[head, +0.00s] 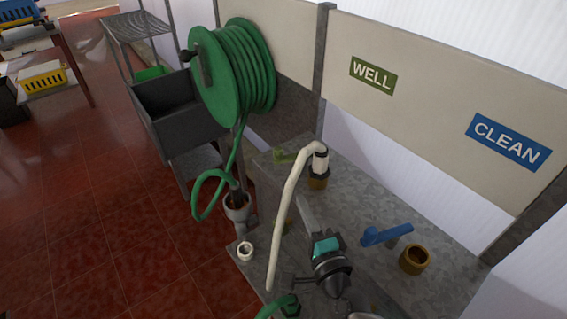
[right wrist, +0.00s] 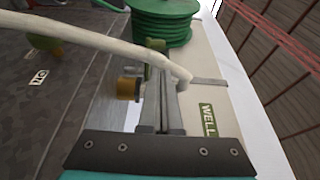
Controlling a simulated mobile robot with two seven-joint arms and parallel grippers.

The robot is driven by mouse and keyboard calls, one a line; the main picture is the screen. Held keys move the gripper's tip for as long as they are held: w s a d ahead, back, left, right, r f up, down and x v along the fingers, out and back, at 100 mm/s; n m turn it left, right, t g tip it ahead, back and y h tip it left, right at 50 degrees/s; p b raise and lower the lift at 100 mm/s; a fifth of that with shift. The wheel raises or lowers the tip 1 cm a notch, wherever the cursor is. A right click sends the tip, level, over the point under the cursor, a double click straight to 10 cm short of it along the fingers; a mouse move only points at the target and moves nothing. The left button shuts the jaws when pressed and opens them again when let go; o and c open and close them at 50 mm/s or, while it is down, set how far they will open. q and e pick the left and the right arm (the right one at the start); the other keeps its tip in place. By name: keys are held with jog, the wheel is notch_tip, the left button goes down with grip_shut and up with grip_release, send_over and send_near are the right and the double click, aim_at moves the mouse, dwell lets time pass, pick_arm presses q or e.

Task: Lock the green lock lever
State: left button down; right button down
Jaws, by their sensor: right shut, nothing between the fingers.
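The green lock lever (head: 287,157) sits at the back of the grey bench, beside a brass fitting (head: 318,183) with a dark-collared coupling and a white hose (head: 286,205). In the right wrist view the green lever (right wrist: 155,44) shows small beyond the fingers, partly behind the hose. My right gripper (head: 303,199) is shut and empty, pointing toward the lever from the near side and apart from it in the head view. Its closed fingers (right wrist: 165,72) overlap the hose line in the right wrist view; I cannot tell whether they touch. My left gripper is not in view.
A blue lever (head: 385,235) and brass fitting (head: 415,260) stand on the right of the bench. A green hose reel (head: 235,75) is behind left. The WELL (head: 372,76) and CLEAN (head: 508,141) signs hang on the back panel. The bench top between fittings is partly clear.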

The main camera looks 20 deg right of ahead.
aim_at(280, 155)
jog(key=shift+w, duration=0.1)
jog(key=w, duration=0.9)
jog(key=w+b, duration=0.1)
jog(key=w, duration=0.3)
jog(key=shift+w+a, duration=0.35)
jog(key=shift+w, duration=0.05)
